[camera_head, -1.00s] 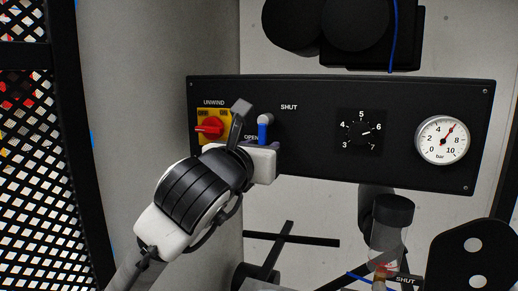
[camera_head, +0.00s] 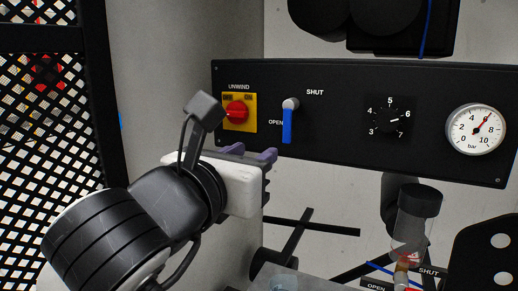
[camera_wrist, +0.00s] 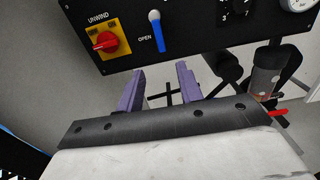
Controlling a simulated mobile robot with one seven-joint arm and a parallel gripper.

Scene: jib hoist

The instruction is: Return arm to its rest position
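My gripper (camera_head: 262,155) is in front of and below the black control panel (camera_head: 340,150), at its left part. In the wrist view its two purple fingers (camera_wrist: 158,88) stand apart with nothing between them. A blue lever (camera_head: 287,124) hangs down from its grey pivot beside the word OPEN, and my gripper is apart from it. A red rotary knob (camera_head: 237,112) on a yellow plate sits to its left under UNWIND.
A black dial (camera_head: 390,117) and a round pressure gauge (camera_head: 475,130) are on the panel's right. A clear bowl with a black cap (camera_head: 413,220) hangs below. A mesh guard (camera_head: 45,130) stands at the left.

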